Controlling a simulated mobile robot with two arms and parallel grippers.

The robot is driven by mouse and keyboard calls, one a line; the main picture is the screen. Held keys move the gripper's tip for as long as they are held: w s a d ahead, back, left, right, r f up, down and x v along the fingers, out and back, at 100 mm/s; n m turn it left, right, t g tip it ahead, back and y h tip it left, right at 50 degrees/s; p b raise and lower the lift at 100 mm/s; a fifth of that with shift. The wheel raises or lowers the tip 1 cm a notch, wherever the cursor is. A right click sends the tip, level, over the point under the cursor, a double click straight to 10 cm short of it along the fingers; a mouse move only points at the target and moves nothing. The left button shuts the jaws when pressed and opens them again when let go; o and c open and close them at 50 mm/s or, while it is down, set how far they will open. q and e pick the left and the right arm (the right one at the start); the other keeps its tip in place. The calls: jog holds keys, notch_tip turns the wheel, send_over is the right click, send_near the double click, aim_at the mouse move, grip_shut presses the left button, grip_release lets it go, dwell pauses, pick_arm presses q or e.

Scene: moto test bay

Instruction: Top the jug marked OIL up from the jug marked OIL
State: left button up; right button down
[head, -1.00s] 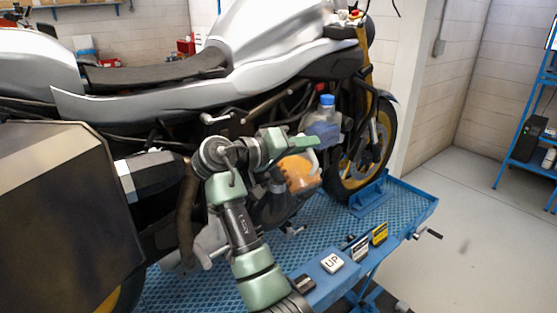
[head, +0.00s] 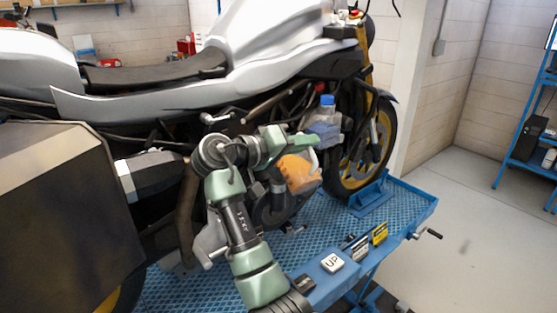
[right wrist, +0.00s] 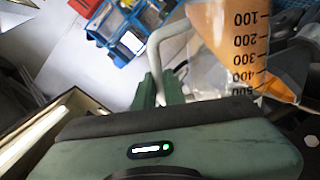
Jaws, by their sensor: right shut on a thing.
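A clear measuring jug (head: 298,172) with orange liquid is in front of the motorcycle's engine side. In the right wrist view the jug (right wrist: 232,45) shows black marks from 100 to 500 and a pale handle (right wrist: 165,45). My right gripper (head: 303,141) is shut on this jug's handle, and the jug hangs above the blue stand. It looks tilted; how far I cannot tell. No OIL lettering can be read. I cannot make out a second jug. My left gripper is not in view.
A clear bottle with a blue cap (head: 325,126) sits by the motorcycle's front (head: 280,50). The blue stand (head: 400,207) carries an UP button (head: 332,262) and yellow-and-black labels (head: 379,233). A blue shelf (head: 530,140) stands far right; the floor before it is clear.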

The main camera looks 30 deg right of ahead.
jog(key=shift+w+d+r+n+g, duration=0.1)
jog(key=shift+w+r+n+g, duration=0.3)
jog(key=shift+w+r+n, duration=1)
dwell(6.6)
